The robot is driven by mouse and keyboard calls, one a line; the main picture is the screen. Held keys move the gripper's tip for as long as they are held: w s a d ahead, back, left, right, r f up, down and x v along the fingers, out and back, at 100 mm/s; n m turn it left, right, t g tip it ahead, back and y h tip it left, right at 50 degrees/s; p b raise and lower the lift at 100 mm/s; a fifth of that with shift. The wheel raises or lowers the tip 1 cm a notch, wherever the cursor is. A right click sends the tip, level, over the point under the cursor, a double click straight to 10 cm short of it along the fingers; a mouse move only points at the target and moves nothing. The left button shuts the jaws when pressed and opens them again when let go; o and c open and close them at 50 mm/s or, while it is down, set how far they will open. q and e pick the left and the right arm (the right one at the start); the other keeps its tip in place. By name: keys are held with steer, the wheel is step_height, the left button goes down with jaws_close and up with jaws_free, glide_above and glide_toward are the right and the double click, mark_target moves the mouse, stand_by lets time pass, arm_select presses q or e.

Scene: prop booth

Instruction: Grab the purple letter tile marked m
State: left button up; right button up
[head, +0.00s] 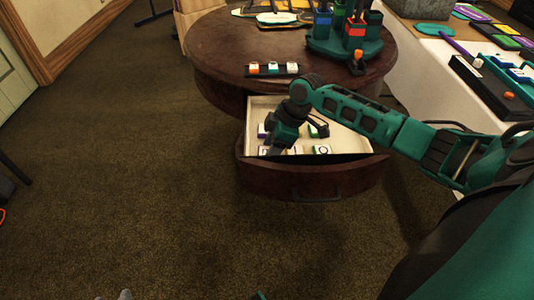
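An open drawer (345,137) with a pale inside holds several small white-topped letter tiles. A tile with a purple side (262,130) sits at the drawer's left, partly behind my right gripper. Another tile with a purplish edge (297,150) lies near the drawer front. I cannot read an m on either. My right gripper (272,150) points down into the left part of the drawer, among the tiles. Its fingertips are dark and small, so whether they are apart or hold a tile is unclear.
A green-sided tile (315,131) and a tile with a round letter (322,150) are also in the drawer. The round wooden table (225,60) above carries a tile rack (273,69) and a teal caddy (340,45). Carpet (130,160) on the left is clear.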

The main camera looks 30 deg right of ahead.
steer(key=c, duration=0.4)
arm_select(q)
steer(key=shift+s+f, duration=0.2)
steer(key=shift+f, duration=0.1)
arm_select(e)
steer(key=shift+c, duration=0.4)
